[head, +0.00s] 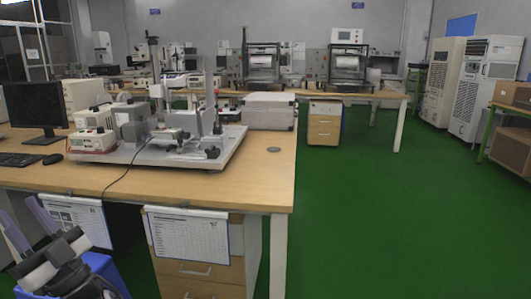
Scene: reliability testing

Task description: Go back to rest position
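My gripper (17,210) is at the bottom left of the head view, in front of the near wooden table (265,165). Its two purple fingers point up and away from me and stand apart, with nothing visible between them. The dark wrist is below them, partly cut off by the frame edge. A blue bin (106,268) shows behind and below the wrist, mostly hidden by it.
The near table bears a test rig (160,150), a monitor (36,106), a keyboard (18,160) and a grey case (268,111). Drawers (200,272) and hanging sheets are at its front. The green floor (370,220) to the right is clear. White cabinets (485,85) stand far right.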

